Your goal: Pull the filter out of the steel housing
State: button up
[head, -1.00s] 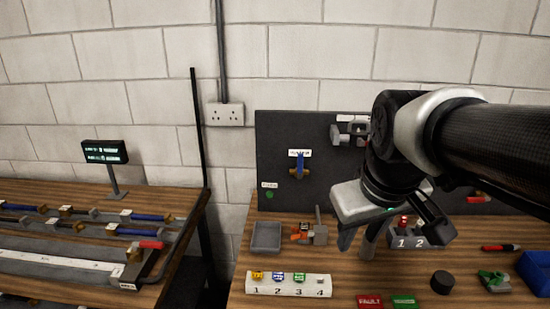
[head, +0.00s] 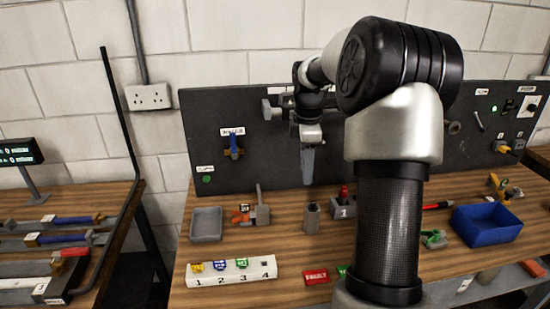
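A small grey metal cylinder with a narrower top (head: 311,217) stands upright on the wooden bench in the head view; it may be the steel housing, but I cannot tell for sure. No filter can be made out clearly. My gripper (head: 308,180) points down in front of the dark panel, apparently above or behind this cylinder and apart from it. I see it nearly edge-on, so its finger gap is hidden. Grey metal fittings (head: 272,110) are on the panel, left of my wrist. My arm hides part of the panel and bench.
A white numbered rack (head: 222,282) with coloured pieces lies at the front. A blue bin (head: 487,225) stands right.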

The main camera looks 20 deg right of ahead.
jog(key=w+d+f+n, duration=0.1)
jog(key=d+f, duration=0.2)
jog(key=d, duration=0.1)
jog(key=b, duration=0.6)
send_over(313, 203)
notch_tip(313, 203, down, 6)
jog(key=shift+f, duration=0.15)
jog(key=shift+f+b, duration=0.5)
jog(key=shift+f, duration=1.4)
jog(key=shift+p, duration=0.3)
grip_shut()
